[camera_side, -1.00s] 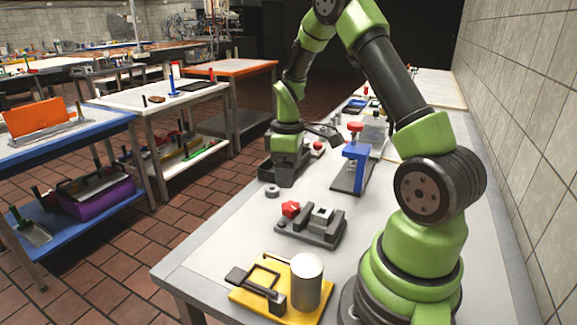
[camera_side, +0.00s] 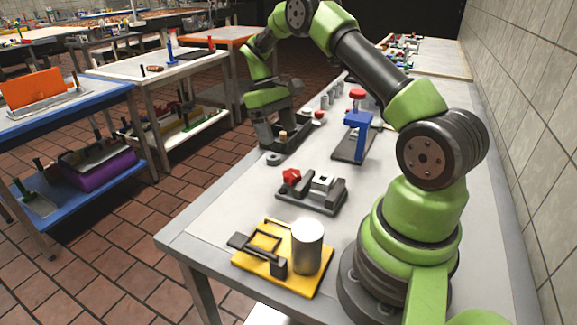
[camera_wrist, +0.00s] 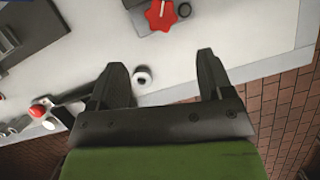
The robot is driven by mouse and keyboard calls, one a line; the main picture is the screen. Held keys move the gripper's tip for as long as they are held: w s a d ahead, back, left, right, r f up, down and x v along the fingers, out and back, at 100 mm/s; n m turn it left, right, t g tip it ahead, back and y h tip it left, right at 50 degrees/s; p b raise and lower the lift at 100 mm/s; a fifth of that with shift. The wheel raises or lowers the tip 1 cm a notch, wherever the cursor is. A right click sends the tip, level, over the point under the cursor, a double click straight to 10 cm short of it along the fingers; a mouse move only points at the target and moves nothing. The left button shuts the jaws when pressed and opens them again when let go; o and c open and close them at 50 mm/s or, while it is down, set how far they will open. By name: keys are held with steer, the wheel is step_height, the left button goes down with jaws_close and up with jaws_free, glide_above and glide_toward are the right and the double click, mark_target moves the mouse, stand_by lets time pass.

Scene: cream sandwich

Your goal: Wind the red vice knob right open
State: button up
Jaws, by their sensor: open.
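The red vice knob (camera_side: 291,177) is a star-shaped handle at the left end of the small grey vice (camera_side: 325,199), which lies on the table. In the wrist view the red knob (camera_wrist: 161,15) is at the top edge, partly cut off, beyond my fingertips. My gripper (camera_wrist: 161,59) is open and empty, its two dark fingers well apart. In the side view my gripper (camera_side: 278,128) is behind the knob, further along the table and apart from it. Its fingertips are hard to pick out there against a dark fixture.
A small grey ring (camera_side: 273,159) lies on the table behind the knob; it shows beside my left finger in the wrist view (camera_wrist: 142,76). A blue clamp stand (camera_side: 359,124) is behind the vice. A yellow fixture (camera_side: 314,282) with a metal cylinder (camera_side: 307,248) is in front.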

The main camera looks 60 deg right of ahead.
mark_target(290, 171)
steer(key=shift+m, duration=0.4)
steer(key=x, duration=0.9)
steer(key=shift+s+a+f, duration=0.15)
steer(key=shift+f, duration=0.2)
steer(key=shift+c, duration=0.4)
steer(key=c, duration=0.8)
steer(key=shift+c, duration=0.2)
steer(key=shift+a+n+h, duration=0.15)
steer(key=shift+n+h, duration=0.35)
steer(key=shift+n, duration=0.95)
steer(key=shift+a+n+h, duration=0.15)
steer(key=shift+n+h, duration=0.35)
steer(key=shift+n, duration=0.95)
steer(key=o, duration=0.9)
